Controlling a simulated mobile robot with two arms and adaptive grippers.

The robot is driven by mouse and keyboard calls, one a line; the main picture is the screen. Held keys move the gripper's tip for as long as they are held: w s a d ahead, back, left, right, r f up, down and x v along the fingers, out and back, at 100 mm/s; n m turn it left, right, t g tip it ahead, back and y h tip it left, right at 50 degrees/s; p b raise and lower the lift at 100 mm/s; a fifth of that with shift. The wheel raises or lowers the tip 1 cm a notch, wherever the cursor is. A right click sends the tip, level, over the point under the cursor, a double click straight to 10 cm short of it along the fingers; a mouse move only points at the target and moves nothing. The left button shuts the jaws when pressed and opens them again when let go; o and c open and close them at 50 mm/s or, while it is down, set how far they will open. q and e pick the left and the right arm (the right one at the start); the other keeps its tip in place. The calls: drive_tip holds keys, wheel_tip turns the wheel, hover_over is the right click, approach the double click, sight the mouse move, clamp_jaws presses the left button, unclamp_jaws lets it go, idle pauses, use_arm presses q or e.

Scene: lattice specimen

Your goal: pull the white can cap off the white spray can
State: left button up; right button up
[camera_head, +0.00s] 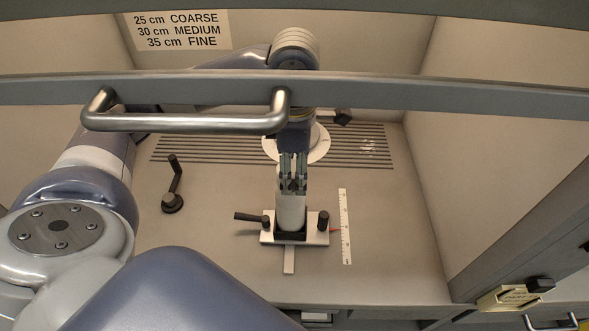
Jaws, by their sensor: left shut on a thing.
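The white spray can (290,212) stands upright in a pale holder (267,238) with a dark recess on the hood floor. My left gripper (293,186) points down from above, shut around the top of the can. The white can cap is mostly hidden between its fingers, and I cannot make out a gap between cap and can. My right gripper is not in view.
A horizontal sash bar with a metal handle (185,122) crosses in front of my left arm. A white ruler (345,226) lies right of the holder. A dark crank (174,185) stands to the left. A round white dial (318,143) and slotted grille (205,150) lie behind. The floor at right is clear.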

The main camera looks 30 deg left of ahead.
sight(295, 168)
use_arm(q)
drive_tip(key=shift+r+p, duration=0.9)
drive_tip(key=shift+r, duration=0.75)
drive_tip(key=shift+r+p, duration=0.55)
drive_tip(key=shift+r, duration=0.5)
